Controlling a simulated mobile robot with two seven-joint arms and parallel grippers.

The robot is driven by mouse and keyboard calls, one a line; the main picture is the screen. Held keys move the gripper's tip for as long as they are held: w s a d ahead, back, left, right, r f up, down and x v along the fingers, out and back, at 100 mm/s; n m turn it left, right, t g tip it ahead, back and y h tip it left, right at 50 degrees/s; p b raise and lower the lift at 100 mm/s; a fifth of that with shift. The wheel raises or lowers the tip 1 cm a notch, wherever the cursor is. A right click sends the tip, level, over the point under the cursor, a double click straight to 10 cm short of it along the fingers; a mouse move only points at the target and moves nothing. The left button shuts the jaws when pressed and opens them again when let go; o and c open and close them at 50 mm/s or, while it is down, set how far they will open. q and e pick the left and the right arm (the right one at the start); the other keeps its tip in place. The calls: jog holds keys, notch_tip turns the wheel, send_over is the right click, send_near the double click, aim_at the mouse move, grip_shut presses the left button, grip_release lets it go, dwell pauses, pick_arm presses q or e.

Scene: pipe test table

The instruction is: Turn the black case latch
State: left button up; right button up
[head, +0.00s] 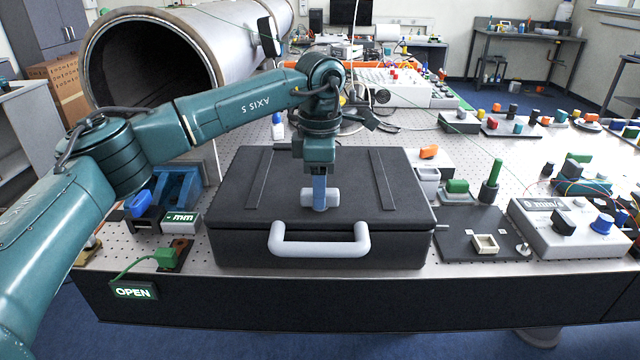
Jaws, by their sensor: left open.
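The black case (400,215) lies closed on the perforated table, with a light grey carrying handle (320,250) on its front. A small light grey latch (334,197) sits on top of the lid near the front middle, its bar running left to right. My left gripper (319,207) points straight down over the latch, its blue-grey fingers at the middle of the bar. The fingers hide that middle, and I cannot tell whether they touch it. The gripper is open. My right gripper is not in view.
A large metal pipe (215,50) lies behind on the left. A green "OPEN" display (134,291) hangs at the front left edge. Right of the case stand a dark plate (460,245) with a green peg (490,180) and a control box (570,240). Free table (480,150) shows behind.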

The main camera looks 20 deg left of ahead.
pick_arm(q)
notch_tip(320, 180, up, 13)
jog(key=shift+b, duration=0.4)
